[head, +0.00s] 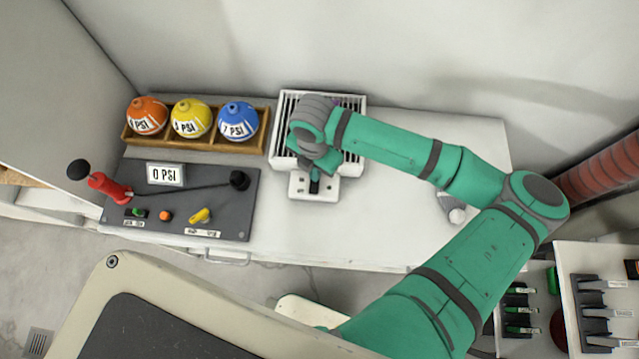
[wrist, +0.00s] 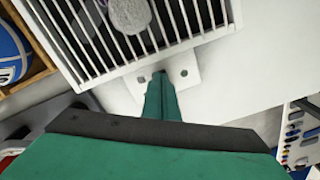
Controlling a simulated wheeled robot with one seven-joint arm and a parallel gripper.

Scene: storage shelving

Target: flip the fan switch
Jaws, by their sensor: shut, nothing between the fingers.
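The fan (head: 362,118) is a white slatted box on the white counter, partly covered by my arm in the head view. My gripper (head: 314,186) is shut and empty, pointing down over the middle of this plate. In the wrist view its fingertips (wrist: 160,76) overlap the plate. The switch itself is hidden; I cannot tell whether I touch it.
A dark control panel (head: 225,210) with a red-handled lever (head: 108,186) and a yellow knob (head: 201,215) lies left. Behind it, a wooden rack (head: 215,143) holds orange, yellow and blue balls. The counter (head: 400,215) right of the fan is mostly clear.

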